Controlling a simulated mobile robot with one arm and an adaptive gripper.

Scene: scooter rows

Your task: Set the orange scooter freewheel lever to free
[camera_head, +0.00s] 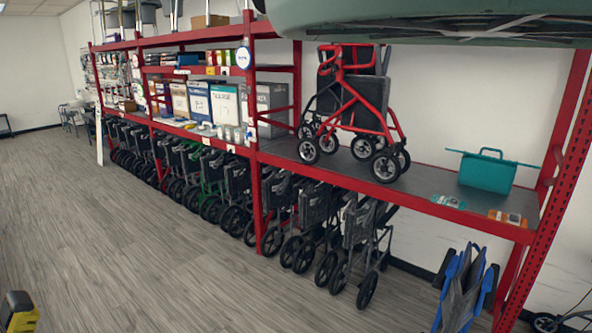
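No orange scooter and no freewheel lever show in this head view. My gripper is not in view.
A red shelf rack (400,196) runs along the wall, bearing a red rollator (360,100), a teal caddy (487,171) and boxes. Several folded wheelchairs (312,210) stand beneath, with a blue folded item (463,290) at right. A yellow-black part (18,312), unclear, shows lower left. The grey floor (130,250) is clear.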

